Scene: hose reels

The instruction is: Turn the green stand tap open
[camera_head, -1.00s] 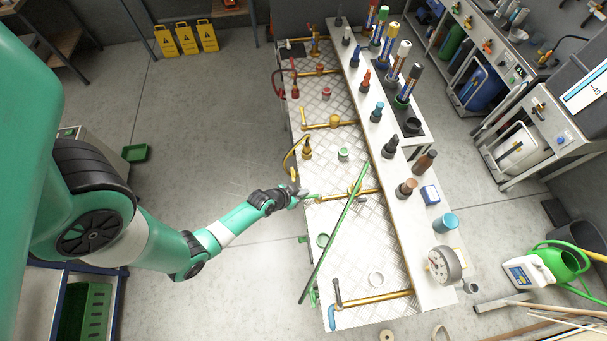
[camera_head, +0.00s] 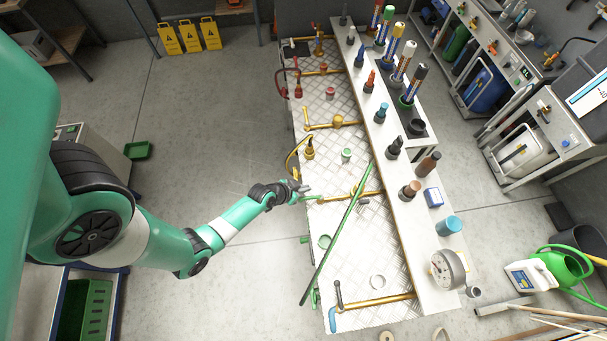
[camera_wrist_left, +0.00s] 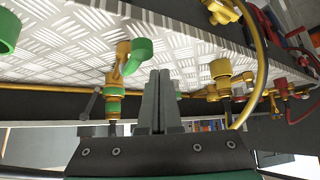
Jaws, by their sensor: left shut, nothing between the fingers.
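The green stand tap (camera_wrist_left: 115,85) is brass with green rings and a grey lever-like piece at its left. It shows clearly in the left wrist view at the bench edge, with a rounded green part (camera_wrist_left: 139,50) beside its top. In the head view its green outlet (camera_head: 311,198) shows at the end of a brass pipe. My left gripper (camera_wrist_left: 160,78) is shut and empty, its fingertips just right of the tap in the wrist view; I cannot tell whether they touch it. It also shows in the head view (camera_head: 301,189), close above the outlet, hiding part of it.
A long green rod or hose (camera_head: 337,233) lies across the tread-plate bench (camera_head: 350,255). A yellow hose tap (camera_head: 308,150) and a red one (camera_head: 297,88) stand farther along. A white ledge (camera_head: 400,205) carries bottles and a gauge (camera_head: 447,268).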

